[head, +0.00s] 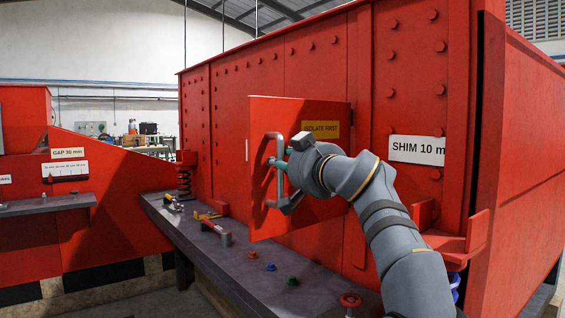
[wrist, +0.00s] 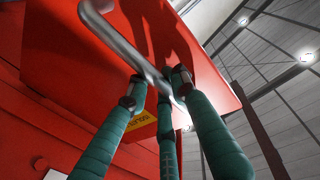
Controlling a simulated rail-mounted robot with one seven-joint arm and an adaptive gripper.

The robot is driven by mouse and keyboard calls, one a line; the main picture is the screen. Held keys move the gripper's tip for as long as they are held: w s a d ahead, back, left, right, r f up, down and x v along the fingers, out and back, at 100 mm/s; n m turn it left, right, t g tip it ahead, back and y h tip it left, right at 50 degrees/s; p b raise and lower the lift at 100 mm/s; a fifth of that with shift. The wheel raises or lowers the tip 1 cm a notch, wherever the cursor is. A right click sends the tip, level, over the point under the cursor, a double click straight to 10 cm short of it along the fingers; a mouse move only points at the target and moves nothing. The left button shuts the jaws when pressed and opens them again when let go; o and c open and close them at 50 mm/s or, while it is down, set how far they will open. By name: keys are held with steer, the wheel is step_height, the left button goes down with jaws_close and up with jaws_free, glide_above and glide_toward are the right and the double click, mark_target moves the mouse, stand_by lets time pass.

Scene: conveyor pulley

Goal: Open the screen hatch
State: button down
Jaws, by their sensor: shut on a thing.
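The screen hatch (head: 300,170) is a red square panel with a yellow "ISOLATE FIRST" label (head: 321,131) on the big red housing. It stands swung out from the housing at an angle, with its left edge away from the wall. A grey curved handle (head: 286,204) is on its front near the left edge. My gripper (head: 276,163) is shut on the handle's bar, reaching in from the right. In the wrist view its teal fingers (wrist: 157,88) close around the grey bar (wrist: 118,42), with the red panel (wrist: 60,70) behind. The finger contact is partly hidden in the head view.
A dark bench (head: 245,262) runs below the hatch, with a red-handled tool (head: 217,231), small coloured knobs (head: 292,281) and a red knob (head: 350,300).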

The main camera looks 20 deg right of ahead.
steer(key=shift+a, duration=0.1)
steer(key=c, duration=1.7)
jaws_free()
steer(key=shift+a, duration=0.1)
steer(key=shift+o, duration=0.7)
steer(key=s+d, duration=0.1)
steer(key=s, duration=1.1)
steer(key=shift+d, duration=0.4)
